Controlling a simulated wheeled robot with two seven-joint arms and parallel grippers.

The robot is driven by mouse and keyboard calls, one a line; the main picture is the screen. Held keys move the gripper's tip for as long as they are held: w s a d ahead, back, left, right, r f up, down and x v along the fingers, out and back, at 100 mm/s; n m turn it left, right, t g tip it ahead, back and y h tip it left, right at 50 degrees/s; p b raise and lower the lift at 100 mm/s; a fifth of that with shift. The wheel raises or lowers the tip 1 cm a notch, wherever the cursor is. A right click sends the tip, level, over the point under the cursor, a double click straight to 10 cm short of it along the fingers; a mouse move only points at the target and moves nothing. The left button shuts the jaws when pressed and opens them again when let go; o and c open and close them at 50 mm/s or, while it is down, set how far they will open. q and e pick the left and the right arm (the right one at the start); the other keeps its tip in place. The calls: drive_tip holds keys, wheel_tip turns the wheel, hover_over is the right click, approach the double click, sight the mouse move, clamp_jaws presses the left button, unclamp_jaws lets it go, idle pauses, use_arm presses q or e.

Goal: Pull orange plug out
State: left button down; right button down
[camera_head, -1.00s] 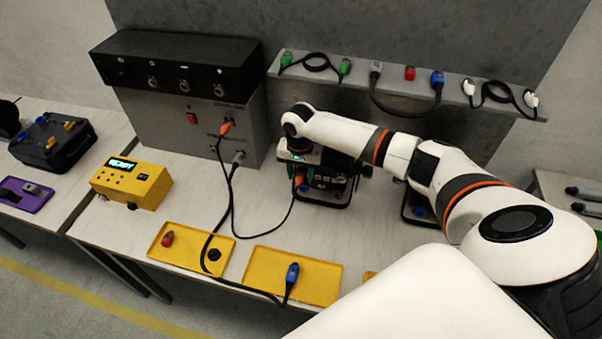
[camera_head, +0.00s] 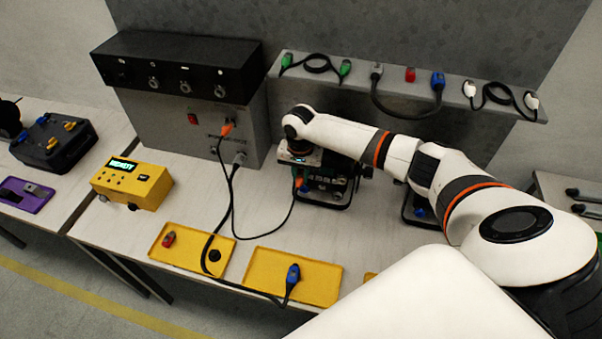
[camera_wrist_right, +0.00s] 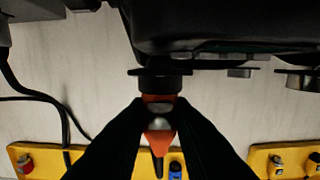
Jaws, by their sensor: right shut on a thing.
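An orange plug (camera_wrist_right: 160,142) with a black cable is between the dark fingers of my right gripper (camera_wrist_right: 160,118) in the right wrist view. The fingers are shut on it, hiding its sides. Its upper end meets a black collar (camera_wrist_right: 160,82) on the underside of a dark device; I see no clear gap. In the head view, the plug (camera_head: 299,183) shows small at the front of the dark device (camera_head: 330,190), under my right wrist. Its cable runs to another orange plug (camera_head: 227,128) in the grey power box (camera_head: 190,130). My left gripper is not in view.
Two yellow trays (camera_head: 178,260) lie at the table's front, one with a blue connector (camera_head: 292,274). A yellow meter (camera_head: 150,190) stands at left. A shelf (camera_head: 355,88) with cables is behind my arm. Black cable loops across the table between box and trays.

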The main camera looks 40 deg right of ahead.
drive_tip(key=s+a+p, duration=0.2)
drive_tip(key=a+p, duration=0.1)
drive_tip(key=shift+s+p, duration=0.3)
drive_tip(key=shift+p, duration=0.05)
idle(0.8)
drive_tip(key=shift+s+a, duration=0.1)
idle(0.6)
drive_tip(key=b, duration=1.2)
approach(191, 251)
wheel_tip(191, 251, down, 7)
drive_tip(key=b, duration=0.7)
drive_tip(key=shift+r, duration=0.2)
idle(0.4)
